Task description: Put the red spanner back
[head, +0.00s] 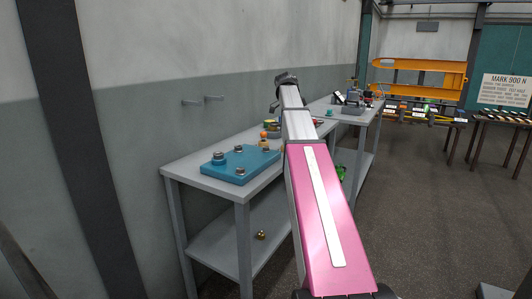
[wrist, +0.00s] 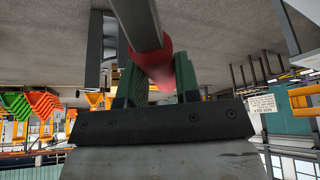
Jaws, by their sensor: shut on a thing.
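In the wrist view my gripper (wrist: 160,76) has its two green-padded fingers closed on the red part (wrist: 152,55) of a long tool, which I take for the red spanner. Its grey bar (wrist: 136,20) runs out of the top of that view, so its far end is hidden. In the head view my pink and grey arm reaches forward over the bench. The dark wrist end of the arm is beyond the bench's middle, and the spanner cannot be made out there.
A grey workbench (head: 196,178) along the wall carries a blue plate (head: 232,176) with several bolts or nuts. A second bench (head: 352,119) farther back holds a machine. An orange rack (head: 420,66) and a sign (head: 505,90) stand at the back.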

